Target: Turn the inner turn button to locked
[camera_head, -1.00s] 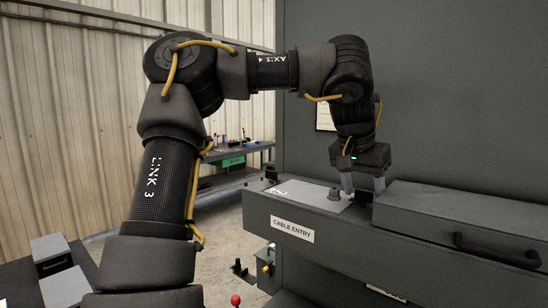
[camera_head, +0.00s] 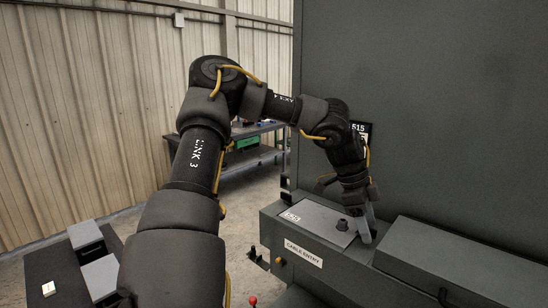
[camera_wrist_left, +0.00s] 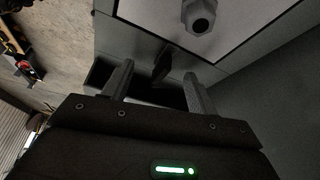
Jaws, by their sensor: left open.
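The dark turn button (camera_wrist_left: 162,66) shows in the left wrist view as a small upright tab beside the edge of the light cover plate (camera_wrist_left: 145,12). My left gripper (camera_wrist_left: 158,82) is open, with one finger on each side of the tab in that view. I cannot tell whether either finger touches it. In the head view, my left gripper (camera_head: 368,230) is low at the right end of the cover plate (camera_head: 312,219), beside the cable gland (camera_head: 342,225). The button is hidden there behind the gripper. My right gripper is not in view.
The ledge labelled CABLE ENTRY (camera_head: 303,252) runs in front of the plate. A raised dark box with a handle (camera_head: 455,262) stands to the right. The tall cabinet wall (camera_head: 430,120) rises behind. The gland (camera_wrist_left: 198,17) is close ahead in the wrist view.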

